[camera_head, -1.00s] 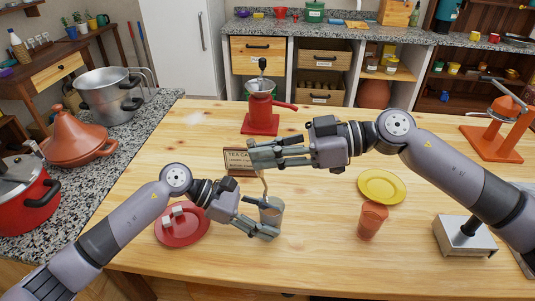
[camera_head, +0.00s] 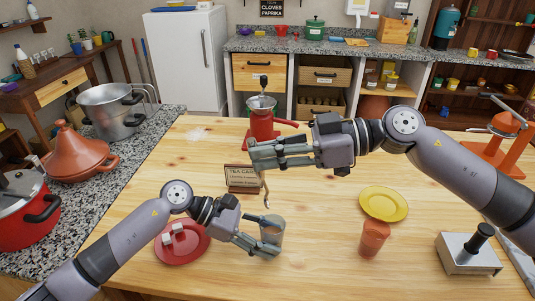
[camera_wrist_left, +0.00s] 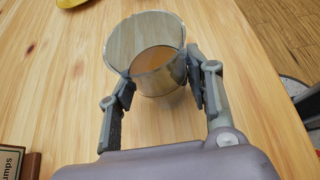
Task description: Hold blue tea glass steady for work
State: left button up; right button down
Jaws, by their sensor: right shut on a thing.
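The blue tea glass (camera_head: 271,229), clear and bluish grey, stands on the wooden table. My left gripper (camera_head: 268,238) has its fingers on either side of it, with the pads against the wall. The left wrist view shows the glass (camera_wrist_left: 146,45) between the two pads (camera_wrist_left: 160,88), its mouth open and an amber tint low inside. My right gripper (camera_head: 256,158) is above and behind the glass, shut on a thin spoon-like utensil (camera_head: 266,192) that hangs down above the glass. Most of its upper part is hidden by the fingers.
A red plate (camera_head: 183,257) with white cubes lies left of the glass. An orange cup (camera_head: 373,239) and yellow plate (camera_head: 384,203) stand right. A small sign (camera_head: 241,178) and red grinder (camera_head: 262,128) are behind. A metal box with a black knob (camera_head: 468,256) is far right.

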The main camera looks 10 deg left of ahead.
pick_arm(q)
jog(key=o, duration=0.5)
